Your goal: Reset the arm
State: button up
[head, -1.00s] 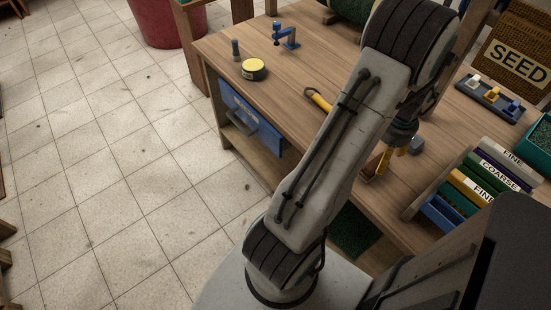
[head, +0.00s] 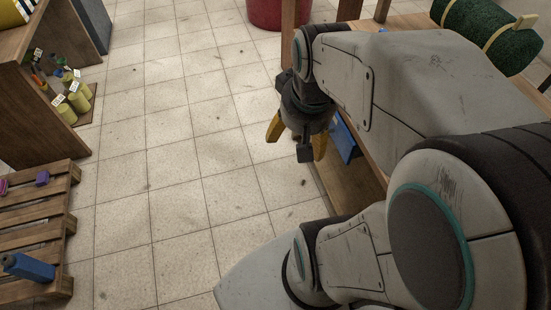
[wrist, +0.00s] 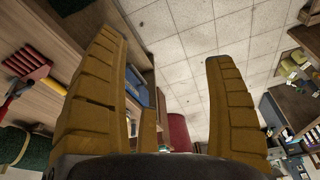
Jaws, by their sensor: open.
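My gripper (head: 296,132) hangs over the tiled floor in the head view, beside the left side of the wooden workbench. Its yellow fingers are spread apart and nothing is between them. In the wrist view the two yellow fingers (wrist: 170,95) stand wide apart, with floor tiles and a red tub showing beyond the gap. My arm is folded across the right half of the head view and hides most of the bench.
A green roll (head: 485,35) lies at the top right. A red tub (head: 278,14) stands behind. A wooden pallet (head: 45,215) and a shelf with yellow cylinders are at left. The floor between is clear.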

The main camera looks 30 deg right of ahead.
jog(key=s+a+n+t+y, duration=0.1)
jog(key=s+a+n, duration=0.2)
jog(key=a, duration=0.4)
jog(key=shift+s+a+r+n, duration=0.3)
jog(key=shift+s+a+n, duration=0.1)
jog(key=shift+n, duration=0.3)
